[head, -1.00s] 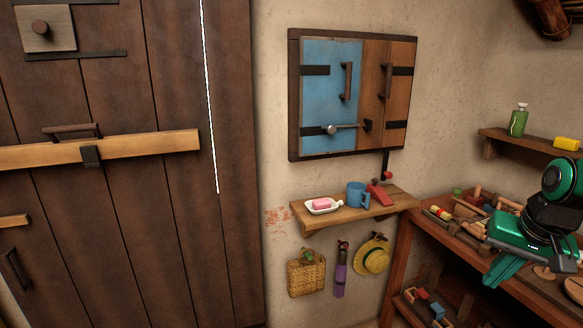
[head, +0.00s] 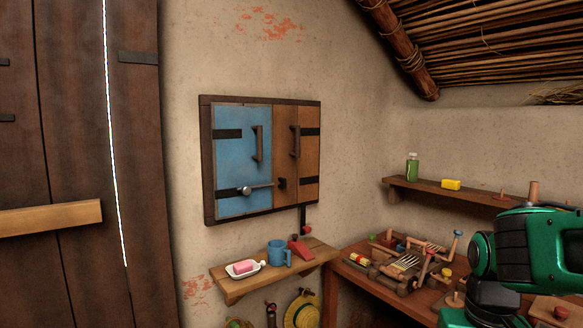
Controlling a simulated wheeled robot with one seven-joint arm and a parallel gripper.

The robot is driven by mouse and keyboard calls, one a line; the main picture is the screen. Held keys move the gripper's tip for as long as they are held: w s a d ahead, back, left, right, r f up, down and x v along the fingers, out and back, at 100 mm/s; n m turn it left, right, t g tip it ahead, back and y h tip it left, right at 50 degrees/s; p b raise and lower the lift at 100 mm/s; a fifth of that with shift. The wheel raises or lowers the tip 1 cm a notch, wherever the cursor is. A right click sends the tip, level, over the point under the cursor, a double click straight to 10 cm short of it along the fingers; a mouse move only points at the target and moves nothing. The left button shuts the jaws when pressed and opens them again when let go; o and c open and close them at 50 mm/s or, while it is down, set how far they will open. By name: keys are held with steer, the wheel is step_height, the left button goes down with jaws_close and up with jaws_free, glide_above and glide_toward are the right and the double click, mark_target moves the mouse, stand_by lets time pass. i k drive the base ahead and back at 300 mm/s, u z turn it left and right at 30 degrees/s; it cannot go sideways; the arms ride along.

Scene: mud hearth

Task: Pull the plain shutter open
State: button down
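The plain shutter (head: 309,168) is bare brown wood, the right leaf of a small dark-framed wall cupboard in the head view. It looks closed, flush beside the blue shutter (head: 240,160). A dark upright handle (head: 296,142) sits near its left edge. A metal bolt (head: 260,187) with a round knob lies across the lower blue shutter, pointing at a dark catch (head: 282,184) on the plain shutter. I cannot tell whether the bolt enters the catch. My green arm is at the lower right, away from the cupboard. My gripper's fingertips are below the picture edge.
Below the cupboard, a small shelf (head: 232,290) holds a soap dish (head: 244,269), a blue mug (head: 279,254) and a red object (head: 300,248). A cluttered workbench (head: 345,268) stands right. A higher shelf (head: 440,192) holds a green bottle (head: 412,167). A large plank door is left.

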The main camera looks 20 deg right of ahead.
mark_target(296, 129)
steer(key=k, duration=1.25)
steer(key=z, duration=0.35)
steer(key=i, duration=1.9)
steer(key=u, duration=0.35)
